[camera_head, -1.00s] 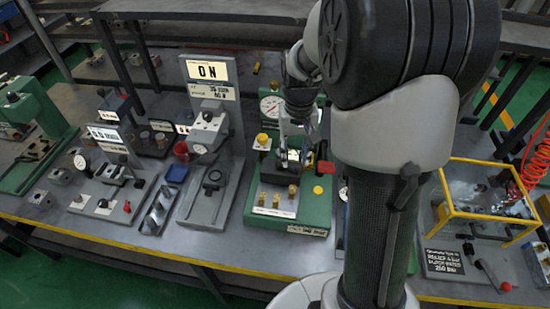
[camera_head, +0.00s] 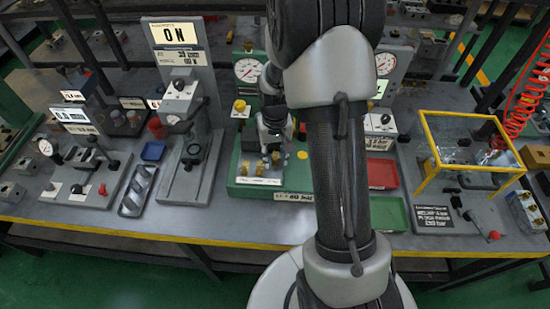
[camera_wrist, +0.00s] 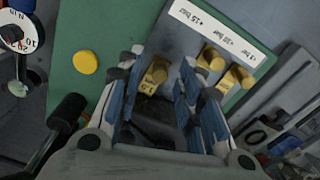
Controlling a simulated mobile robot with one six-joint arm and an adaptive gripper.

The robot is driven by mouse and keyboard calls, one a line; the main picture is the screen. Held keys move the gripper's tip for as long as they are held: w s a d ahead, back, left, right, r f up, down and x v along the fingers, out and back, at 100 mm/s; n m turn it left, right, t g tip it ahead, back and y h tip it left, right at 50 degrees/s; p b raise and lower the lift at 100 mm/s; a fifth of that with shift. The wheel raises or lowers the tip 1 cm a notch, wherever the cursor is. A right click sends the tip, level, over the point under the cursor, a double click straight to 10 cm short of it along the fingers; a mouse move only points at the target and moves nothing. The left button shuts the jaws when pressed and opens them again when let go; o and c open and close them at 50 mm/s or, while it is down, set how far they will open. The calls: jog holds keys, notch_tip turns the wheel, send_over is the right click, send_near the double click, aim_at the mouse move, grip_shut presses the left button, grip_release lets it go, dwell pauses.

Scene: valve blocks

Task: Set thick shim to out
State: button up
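A green test stand (camera_head: 240,187) holds a light plate with several brass tabs. Two tabs (camera_wrist: 210,58) and (camera_wrist: 236,77) stand side by side in the wrist view, below a white label strip (camera_wrist: 220,28) with bar values. A third brass tab (camera_wrist: 154,74) lies between the fingertips of my gripper (camera_wrist: 158,78). The gripper is open, with gaps on both sides of that tab. In the head view my gripper (camera_head: 270,138) points down over the plate, and the left tabs (camera_head: 244,168) show beside it. I cannot tell which tab is the thick shim.
A pressure gauge (camera_head: 248,70) stands behind the green stand. To the right are a red tray (camera_head: 382,173), a green tray (camera_head: 389,214) and a yellow-framed box (camera_head: 470,150).

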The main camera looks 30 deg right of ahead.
jog(key=shift+f, duration=0.3)
jog(key=shift+c, duration=0.5)
grip_shut()
